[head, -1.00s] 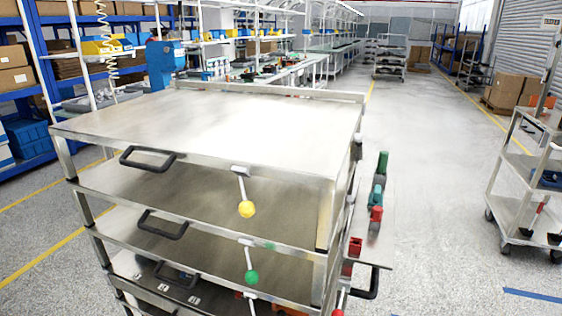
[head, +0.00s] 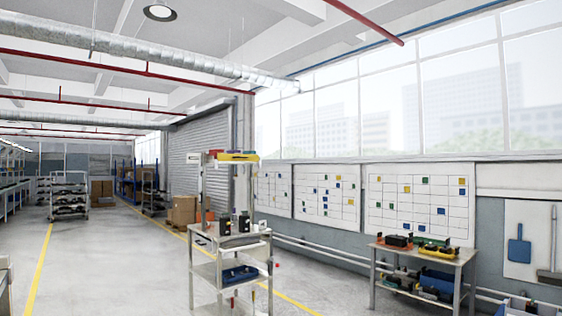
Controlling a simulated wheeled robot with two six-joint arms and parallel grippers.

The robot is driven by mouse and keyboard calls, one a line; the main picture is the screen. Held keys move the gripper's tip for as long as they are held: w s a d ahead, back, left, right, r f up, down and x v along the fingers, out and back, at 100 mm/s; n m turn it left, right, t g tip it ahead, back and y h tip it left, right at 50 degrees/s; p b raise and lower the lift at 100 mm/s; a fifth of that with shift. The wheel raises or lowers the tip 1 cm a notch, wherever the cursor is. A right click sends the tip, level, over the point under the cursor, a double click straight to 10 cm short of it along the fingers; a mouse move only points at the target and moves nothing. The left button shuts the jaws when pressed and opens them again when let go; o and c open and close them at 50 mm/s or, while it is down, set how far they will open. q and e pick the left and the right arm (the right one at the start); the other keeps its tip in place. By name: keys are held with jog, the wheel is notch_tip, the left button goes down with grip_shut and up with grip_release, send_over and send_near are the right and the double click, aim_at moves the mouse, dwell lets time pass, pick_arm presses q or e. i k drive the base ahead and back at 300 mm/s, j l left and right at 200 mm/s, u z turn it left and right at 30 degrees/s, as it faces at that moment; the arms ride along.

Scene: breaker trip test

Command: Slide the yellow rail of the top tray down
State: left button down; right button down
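The metal tray rack with the yellow knob, seen a second ago, is out of the head view now. I cannot make out a yellow rail of a top tray in this view. Neither of my grippers shows, so their hold cannot be seen.
A shelved metal cart (head: 230,240) stands mid-floor, with a yellow-and-red piece (head: 238,157) high on it and a blue bin (head: 240,274) on a lower shelf. A table (head: 430,252) with trays stands by the right wall under whiteboards (head: 325,193). The grey floor (head: 110,265) at left is clear.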

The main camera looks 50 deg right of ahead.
aim_at(221, 157)
jog(key=z, duration=1.3)
jog(key=i+l+z, duration=0.1)
jog(key=i+z, duration=0.35)
jog(key=i, duration=1.2)
